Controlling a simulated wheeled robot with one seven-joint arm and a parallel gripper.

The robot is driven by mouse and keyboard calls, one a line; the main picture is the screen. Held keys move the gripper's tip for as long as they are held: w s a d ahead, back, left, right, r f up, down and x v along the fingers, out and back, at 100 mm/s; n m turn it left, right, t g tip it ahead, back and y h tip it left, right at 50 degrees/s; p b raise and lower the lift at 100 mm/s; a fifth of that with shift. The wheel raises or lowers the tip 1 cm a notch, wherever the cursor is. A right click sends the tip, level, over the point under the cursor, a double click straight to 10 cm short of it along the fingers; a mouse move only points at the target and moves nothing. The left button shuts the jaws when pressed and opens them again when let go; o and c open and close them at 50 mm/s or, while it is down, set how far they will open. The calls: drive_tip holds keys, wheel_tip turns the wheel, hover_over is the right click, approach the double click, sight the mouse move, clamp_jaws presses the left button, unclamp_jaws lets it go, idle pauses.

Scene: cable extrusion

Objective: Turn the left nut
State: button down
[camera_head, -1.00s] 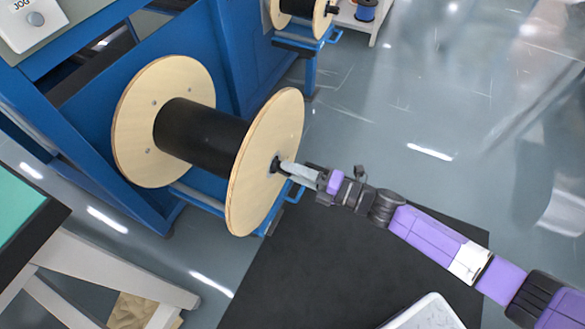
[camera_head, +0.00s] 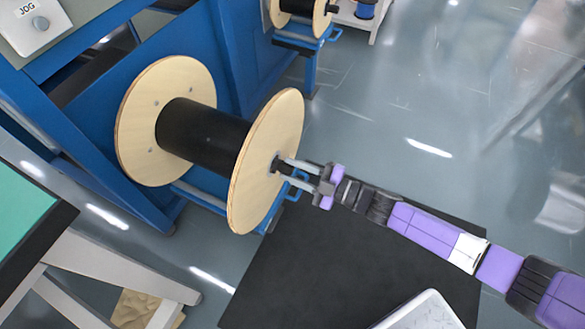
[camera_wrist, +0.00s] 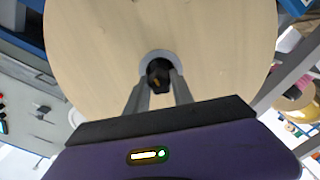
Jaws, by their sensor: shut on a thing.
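A large spool with wooden flanges and a black core stands on the blue machine; its near flange (camera_head: 268,160) faces my gripper. The dark nut (camera_wrist: 159,76) sits at the centre of this flange in the wrist view, on a grey ring. My gripper (camera_head: 284,164) reaches the flange centre from the right. In the wrist view its two fingers (camera_wrist: 159,84) lie on either side of the nut and are shut on it. In the head view the fingers largely hide the nut.
The blue machine frame (camera_head: 190,60) stands behind the spool. A second spool (camera_head: 300,12) is at the top. A green-topped table (camera_head: 25,215) is at the left. A black mat (camera_head: 340,265) covers the floor below my arm. The floor at the right is clear.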

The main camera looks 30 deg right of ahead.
drive_tip(key=m, duration=1.3)
drive_tip(key=shift+f+m, duration=0.1)
drive_tip(key=shift+m, duration=0.3)
drive_tip(key=m, duration=0.4)
drive_tip(key=shift+m, duration=0.3)
drive_tip(key=m, duration=0.4)
drive_tip(key=shift+b, duration=0.35)
drive_tip(key=m+b, duration=0.1)
drive_tip(key=m, duration=0.4)
drive_tip(key=m+b, duration=0.1)
drive_tip(key=m, duration=0.3)
drive_tip(key=m+b, duration=0.1)
drive_tip(key=m, duration=0.3)
drive_tip(key=shift+m, duration=0.4)
